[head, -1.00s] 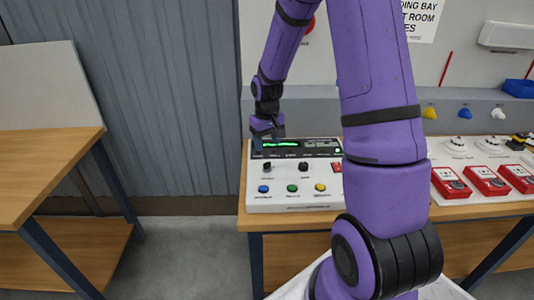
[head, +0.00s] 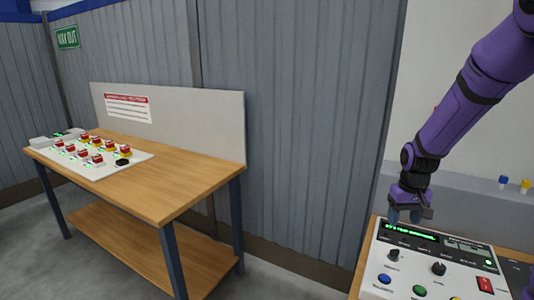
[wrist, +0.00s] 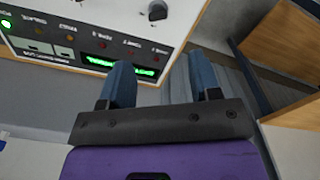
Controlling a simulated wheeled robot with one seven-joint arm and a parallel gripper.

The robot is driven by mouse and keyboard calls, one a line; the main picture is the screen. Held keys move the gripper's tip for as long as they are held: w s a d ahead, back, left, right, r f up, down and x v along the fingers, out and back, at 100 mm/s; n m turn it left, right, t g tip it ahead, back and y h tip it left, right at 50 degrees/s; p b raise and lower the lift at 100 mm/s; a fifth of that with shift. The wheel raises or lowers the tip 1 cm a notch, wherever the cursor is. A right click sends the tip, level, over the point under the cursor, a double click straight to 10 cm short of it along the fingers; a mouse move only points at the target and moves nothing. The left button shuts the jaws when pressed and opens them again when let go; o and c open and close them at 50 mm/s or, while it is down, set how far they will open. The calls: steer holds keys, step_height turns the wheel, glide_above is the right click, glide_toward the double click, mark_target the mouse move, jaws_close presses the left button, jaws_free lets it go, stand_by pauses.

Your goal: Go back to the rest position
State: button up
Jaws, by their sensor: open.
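My gripper (head: 407,214) is at the right in the head view, at the end of my purple arm. It hangs by the upper left corner of a white control panel (head: 374,262) on the right bench. In the wrist view my two blue-grey fingers (wrist: 162,88) stand apart with nothing between them. Beyond them is the panel's lit green display (wrist: 122,66), which also shows in the head view (head: 411,231). I cannot tell whether the fingers touch the panel.
The panel has blue and green buttons, black knobs and a red switch (head: 485,284). A wooden bench (head: 180,187) stands at the left, with a white board (head: 135,157) of red-topped units on it. Grey floor (head: 290,280) lies open between the benches. A corrugated grey wall (head: 300,120) is behind.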

steer(key=s+a+r+t, duration=0.1)
steer(key=s+a+r, duration=0.35)
steer(key=r, duration=0.45)
steer(key=s+a+r+t, duration=0.1)
steer(key=s+a+r, duration=0.2)
steer(key=s+r, duration=0.4)
steer(key=s+a+r+t, duration=0.1)
steer(key=s+a+r, duration=0.1)
steer(key=s, duration=0.5)
steer(key=s+a+r+n+t, duration=0.1)
steer(key=s+a+r+t, duration=0.1)
steer(key=s+r, duration=0.3)
steer(key=shift+s+a+r, duration=0.2)
steer(key=shift+s+a, duration=0.35)
steer(key=shift+s, duration=0.75)
